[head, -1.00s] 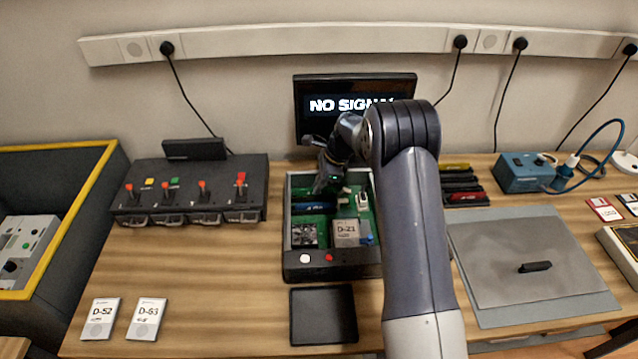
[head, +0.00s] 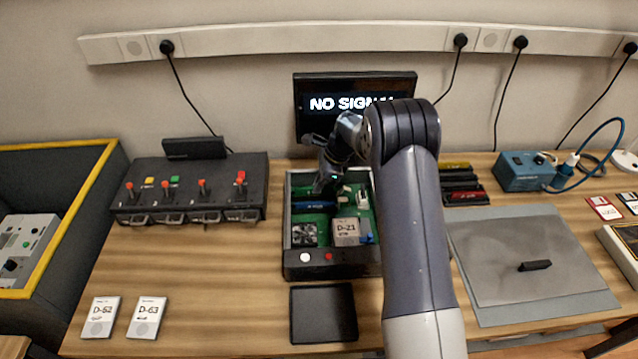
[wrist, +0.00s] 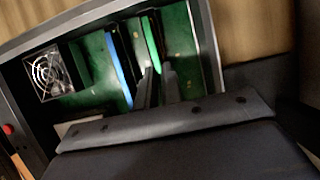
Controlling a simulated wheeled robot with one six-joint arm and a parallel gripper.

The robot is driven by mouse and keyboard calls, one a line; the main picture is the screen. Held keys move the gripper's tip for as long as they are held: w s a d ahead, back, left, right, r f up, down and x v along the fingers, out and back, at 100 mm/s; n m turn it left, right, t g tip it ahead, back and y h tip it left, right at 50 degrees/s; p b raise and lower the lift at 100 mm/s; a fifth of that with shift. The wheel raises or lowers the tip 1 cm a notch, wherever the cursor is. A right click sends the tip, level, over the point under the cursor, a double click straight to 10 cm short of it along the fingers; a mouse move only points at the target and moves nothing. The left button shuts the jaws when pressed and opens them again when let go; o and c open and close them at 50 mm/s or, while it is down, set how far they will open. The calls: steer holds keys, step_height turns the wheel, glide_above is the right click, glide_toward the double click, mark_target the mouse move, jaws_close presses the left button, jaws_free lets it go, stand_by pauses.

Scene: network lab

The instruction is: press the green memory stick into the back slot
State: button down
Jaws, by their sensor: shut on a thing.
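The green memory stick (wrist: 152,42) shows in the wrist view as a bright green strip running up from between my fingertips. My gripper (wrist: 158,72) is shut on it, inside the open computer case (wrist: 207,40). A blue memory stick (wrist: 119,68) stands beside it on the left, roughly parallel and apart from it. In the head view my gripper (head: 326,186) is over the rear of the case (head: 286,225), behind the blue stick (head: 314,207). The back slot is hidden under the green stick and my fingers, so I cannot tell how deep the stick sits.
A fan (head: 304,234) and a block marked D-21 (head: 346,232) fill the front of the case. A monitor (head: 345,88) reading NO SIGNAL stands behind. A switch box (head: 190,190) is at left, an empty black tray (head: 323,314) in front.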

steer(key=shift+f, duration=0.45)
stand_by(0.3)
steer(key=c, duration=1.7)
jaws_free()
steer(key=shift+c, duration=0.9)
steer(key=shift+o, duration=0.7)
steer(key=shift+r, duration=0.45)
steer(key=shift+r+p, duration=2.55)
steer(key=shift+r, duration=1.1)
steer(key=shift+f, duration=0.25)
